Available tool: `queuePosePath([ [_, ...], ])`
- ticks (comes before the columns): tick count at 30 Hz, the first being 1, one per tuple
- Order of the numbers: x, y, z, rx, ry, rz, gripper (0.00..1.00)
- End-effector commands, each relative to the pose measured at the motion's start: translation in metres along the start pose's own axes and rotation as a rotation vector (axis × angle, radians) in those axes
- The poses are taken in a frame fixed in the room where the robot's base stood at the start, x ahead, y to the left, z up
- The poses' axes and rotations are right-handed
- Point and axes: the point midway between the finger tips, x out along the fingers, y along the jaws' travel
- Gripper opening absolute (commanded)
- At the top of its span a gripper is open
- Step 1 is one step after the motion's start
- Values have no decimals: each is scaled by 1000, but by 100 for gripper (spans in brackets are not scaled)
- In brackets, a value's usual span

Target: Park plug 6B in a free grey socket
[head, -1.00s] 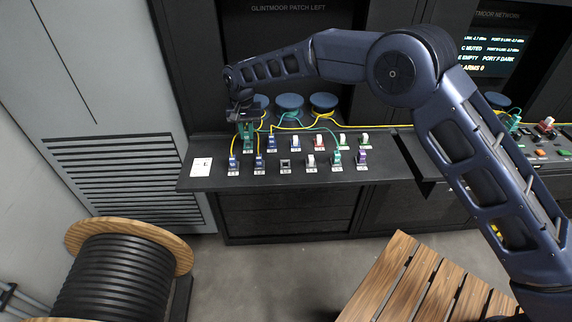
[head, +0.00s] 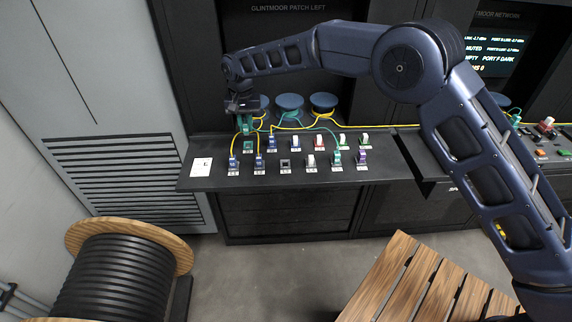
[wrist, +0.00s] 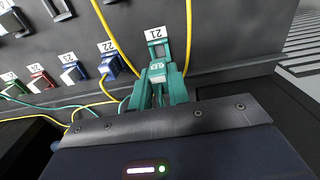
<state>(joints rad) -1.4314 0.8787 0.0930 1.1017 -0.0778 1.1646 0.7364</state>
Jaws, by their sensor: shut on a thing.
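My gripper (head: 244,122) is above the left end of the sloped panel, shut on a green plug; the plug (wrist: 157,72) has a label that reads like 6B, upside down, in the wrist view. Teal fingers flank it. Below the gripper is a green socket (head: 248,146), which appears empty; its label 21 (wrist: 156,33) shows in the wrist view. The plug looks apart from this socket in the head view. An empty grey socket (head: 285,164) sits in the front row, right of two blue plugs.
Blue plugs (head: 233,162) with yellow cables stand in the front row. White, red, green and purple plugs fill positions to the right. Yellow and green cables (head: 290,127) run behind the back row, below several blue-topped spools (head: 290,102). A white card (head: 201,167) lies at the left.

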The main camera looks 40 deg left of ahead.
Motion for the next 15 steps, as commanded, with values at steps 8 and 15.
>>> queuePosePath([
  [8, -4, 0, 0, 0, 0, 0, 0],
  [15, -11, 0, -1, 0, 1, -1, 0],
])
